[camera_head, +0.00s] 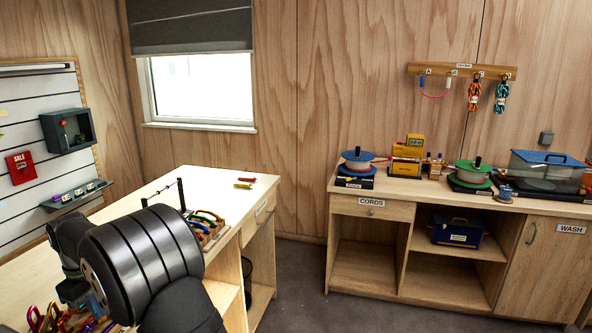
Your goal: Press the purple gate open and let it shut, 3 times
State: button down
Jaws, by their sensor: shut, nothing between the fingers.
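My gripper is not in view; only dark links of my arm fill the lower left, over the wooden bench (160,178). I cannot single out the purple gate. A purple loop (34,317), like a carabiner, lies among coloured gear at the bottom left edge, partly cut off. A small purple piece (66,198) sits on the grey wall shelf (84,200). A rack of coloured carabiners (207,222) stands on the bench just right of my arm, partly hidden by it. Whether any gate is open is too small to tell.
Red and yellow pieces (245,182) lie on the bench's far end. A black rail on posts (181,194) rises behind my arm. A grey box (68,130) hangs on the wall panel. A second counter (395,185) with spools stands right, across open floor (297,280).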

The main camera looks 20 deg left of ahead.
jog(key=shift+r, duration=3.35)
jog(key=shift+a+f, duration=0.25)
jog(key=shift+f, duration=0.85)
jog(key=shift+a+f, duration=0.25)
jog(key=shift+f, duration=0.85)
jog(key=shift+f, duration=0.2)
jog(key=shift+f, duration=1.15)
jog(key=shift+r, duration=3.5)
